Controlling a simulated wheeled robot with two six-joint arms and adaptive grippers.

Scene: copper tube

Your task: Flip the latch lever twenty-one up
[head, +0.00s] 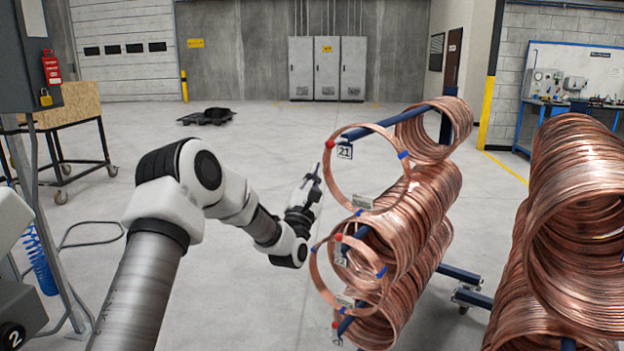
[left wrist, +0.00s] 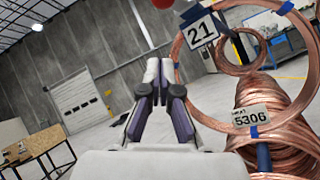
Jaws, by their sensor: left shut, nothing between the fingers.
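The tag 21 (head: 344,152) hangs at the front end of the upper blue bar (head: 407,114), with a red tip (head: 330,144) just to its left. The latch lever's own position cannot be made out. A single copper coil (head: 331,190) hangs around this bar end. My left gripper (head: 314,180) is shut and empty, pointing up, a little below and left of the red tip and apart from it. In the left wrist view the shut fingers (left wrist: 159,68) stand below the red tip (left wrist: 163,3) and left of the tag 21 (left wrist: 201,31).
Tag 22 (head: 341,257) and another red-tipped bar with coils lie below. A label reading 5306 (left wrist: 250,116) is on the coil in the left wrist view. Another stack of copper coils (head: 580,230) stands at the right. The floor (head: 250,130) behind my left arm is mostly free.

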